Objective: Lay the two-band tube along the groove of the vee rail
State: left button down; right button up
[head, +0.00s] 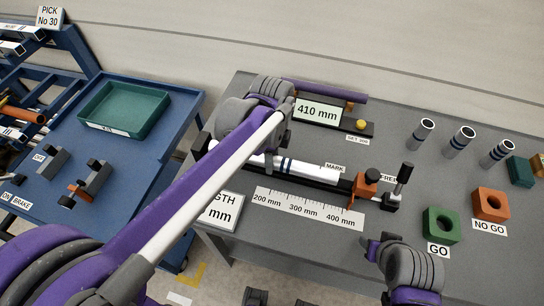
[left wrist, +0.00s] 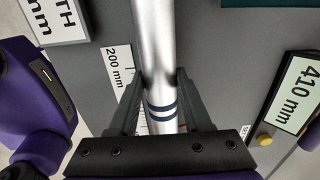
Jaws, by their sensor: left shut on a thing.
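The two-band tube (head: 312,170) is silver with two dark blue bands. It lies lengthwise over the black vee rail (head: 322,184) in the head view. I cannot tell whether it rests in the groove or hovers just above. My left gripper (head: 269,160) is shut on the tube beside the bands, partly hidden behind my arm. In the left wrist view the tube (left wrist: 155,45) runs between the fingers of my left gripper (left wrist: 160,85). My right gripper (head: 374,248) is low at the right, away from the rail; its opening is unclear.
A ruler (head: 304,207) lies in front of the rail. An orange clamp (head: 364,186) and a black-handled post (head: 403,178) stand at its right end. Green (head: 441,225) and orange (head: 490,204) gauge blocks and several short upright tubes stand farther right. A 410 mm display (head: 318,112) is behind.

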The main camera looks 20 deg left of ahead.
pick_arm(q)
jog(key=shift+f+b, duration=0.35)
jog(key=shift+f, duration=0.25)
pick_arm(e)
jog(key=shift+s+f, duration=0.15)
jog(key=shift+f, duration=0.3)
pick_arm(q)
jog(key=shift+c, duration=1.4)
grip_release()
notch_tip(320, 180, up, 11)
jog(key=shift+f+p, duration=0.1)
jog(key=shift+p, duration=0.3)
pick_arm(e)
jog(key=shift+r, duration=0.5)
